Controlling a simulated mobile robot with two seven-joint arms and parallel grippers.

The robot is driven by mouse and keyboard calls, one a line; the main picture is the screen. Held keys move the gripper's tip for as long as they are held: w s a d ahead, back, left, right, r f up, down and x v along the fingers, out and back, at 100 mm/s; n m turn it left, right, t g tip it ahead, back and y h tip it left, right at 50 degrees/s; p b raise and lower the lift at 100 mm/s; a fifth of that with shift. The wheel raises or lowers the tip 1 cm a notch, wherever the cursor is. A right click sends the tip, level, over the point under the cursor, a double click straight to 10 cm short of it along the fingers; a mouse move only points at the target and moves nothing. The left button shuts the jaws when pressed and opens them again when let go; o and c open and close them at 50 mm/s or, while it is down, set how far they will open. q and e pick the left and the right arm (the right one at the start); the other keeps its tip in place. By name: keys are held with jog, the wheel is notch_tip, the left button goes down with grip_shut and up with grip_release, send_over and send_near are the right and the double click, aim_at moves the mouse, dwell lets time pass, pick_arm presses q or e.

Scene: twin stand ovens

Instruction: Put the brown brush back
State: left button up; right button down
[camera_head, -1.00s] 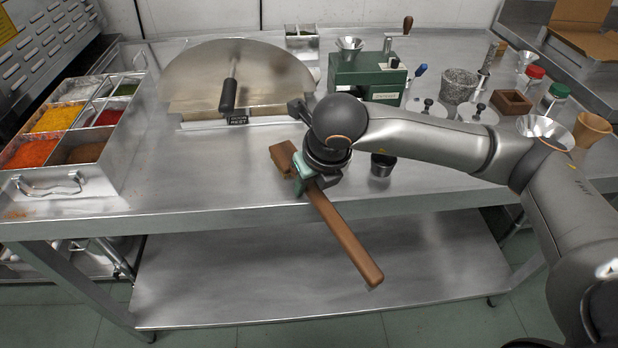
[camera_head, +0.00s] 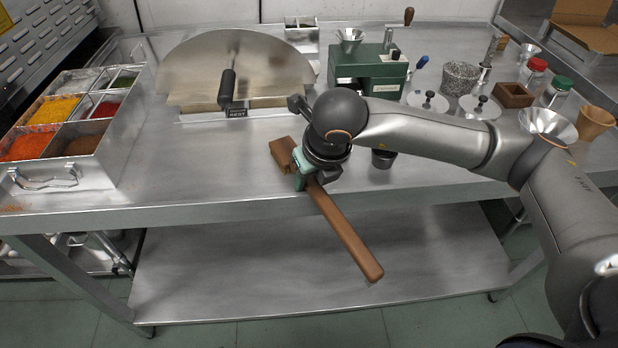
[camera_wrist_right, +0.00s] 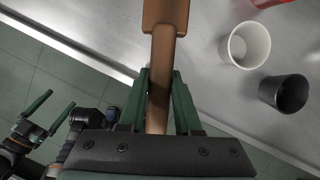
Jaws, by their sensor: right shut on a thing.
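The brown brush has a long wooden handle (camera_head: 346,232) and a blocky head (camera_head: 283,154). My right gripper (camera_head: 303,178) is shut around the handle close to the head and holds the brush by the bench's front edge. The handle slants down to the right, past the edge in the picture. In the right wrist view the brush head (camera_wrist_right: 166,14) is at the top and the handle runs between my right gripper's green fingers (camera_wrist_right: 158,95). My left gripper (camera_wrist_right: 42,116) shows at the left of that view, its fingers apart and empty.
A half-round metal plate with a black handle (camera_head: 227,89) stands behind, with a small black "REST" label (camera_head: 237,113). A spice tray (camera_head: 100,166) is at left. A green machine (camera_head: 366,72), lids and jars are at right. Cups (camera_wrist_right: 247,45) stand near the brush.

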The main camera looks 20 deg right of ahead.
aim_at(323, 195)
jog(key=shift+f, duration=0.2)
jog(key=c, duration=1.1)
grip_release()
jog(key=o, duration=0.6)
jog(key=shift+s+f, duration=0.1)
jog(key=shift+s+a+f, duration=0.1)
jog(key=shift+a, duration=0.1)
jog(key=shift+r, duration=0.35)
jog(key=v, duration=1.2)
jog(key=shift+d+r, duration=0.15)
jog(key=shift+d, duration=0.25)
